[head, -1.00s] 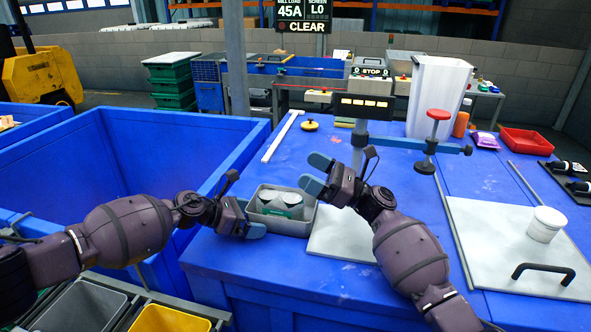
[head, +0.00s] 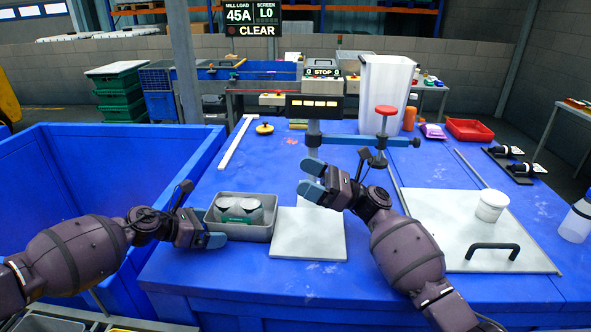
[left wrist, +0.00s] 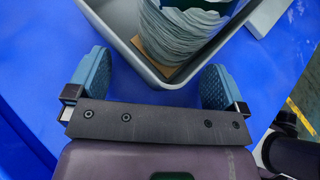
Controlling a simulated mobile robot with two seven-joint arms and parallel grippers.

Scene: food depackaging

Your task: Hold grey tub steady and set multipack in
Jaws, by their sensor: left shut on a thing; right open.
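The grey tub (head: 250,234) sits on the blue table. The multipack (head: 238,213), pale round pots with a green band, stands inside it. My left gripper (head: 207,239) is shut on the tub at its near left corner. In the left wrist view its blue fingers (left wrist: 155,82) sit either side of the tub corner (left wrist: 143,62), with the ribbed side of a pot (left wrist: 182,35) just inside. My right gripper (head: 310,178) is open and empty, above and to the right of the tub.
A pale square board (head: 310,240) lies right of the tub. Further right is a larger board (head: 440,235) with a white pot (head: 491,206) and a black handle (head: 493,248). A red-topped clamp (head: 385,112) stands behind my right gripper. A deep blue bin (head: 130,145) is at left.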

